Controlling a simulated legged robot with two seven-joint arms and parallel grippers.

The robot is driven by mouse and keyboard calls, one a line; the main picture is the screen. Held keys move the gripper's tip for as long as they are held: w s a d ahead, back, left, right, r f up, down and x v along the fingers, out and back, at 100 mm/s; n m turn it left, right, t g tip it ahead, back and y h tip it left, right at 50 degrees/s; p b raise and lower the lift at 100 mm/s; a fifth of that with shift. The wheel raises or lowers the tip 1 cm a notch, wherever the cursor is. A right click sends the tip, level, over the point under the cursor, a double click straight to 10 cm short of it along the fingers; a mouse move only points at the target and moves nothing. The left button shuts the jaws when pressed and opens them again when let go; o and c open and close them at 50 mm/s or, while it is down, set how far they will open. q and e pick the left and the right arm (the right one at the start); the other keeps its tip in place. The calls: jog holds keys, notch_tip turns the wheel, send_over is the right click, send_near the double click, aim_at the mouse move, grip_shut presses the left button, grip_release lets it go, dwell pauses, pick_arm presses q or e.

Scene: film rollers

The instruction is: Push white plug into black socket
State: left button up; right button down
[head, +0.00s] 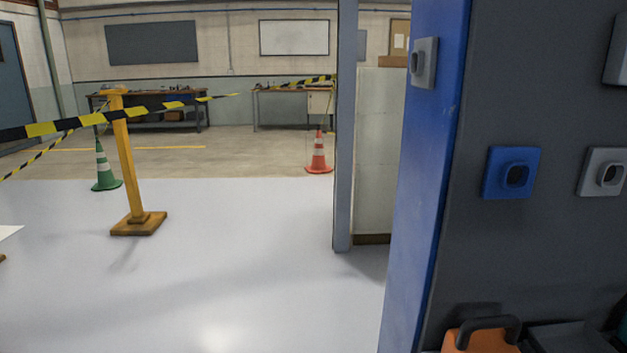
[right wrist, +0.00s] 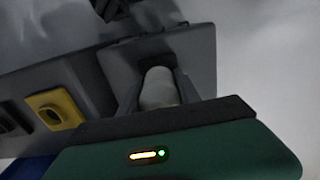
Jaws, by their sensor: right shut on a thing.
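The white plug (right wrist: 158,90) is a pale rounded cylinder in the right wrist view. My right gripper (right wrist: 158,80) is shut on it, with one dark finger on each side. The plug's far end points at a grey plate (right wrist: 118,66) on a grey panel. I cannot tell whether the plug touches this plate or is inside it, and no black socket shows clearly there. My left gripper is in neither view.
In the right wrist view a yellow socket (right wrist: 54,108) is left of the plug. In the head view, a blue socket (head: 511,173) and a light grey socket (head: 603,172) are on the dark wall. An orange object (head: 480,340) with a black handle is below.

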jog(key=shift+r+p, duration=2.8)
jog(key=shift+r, duration=0.25)
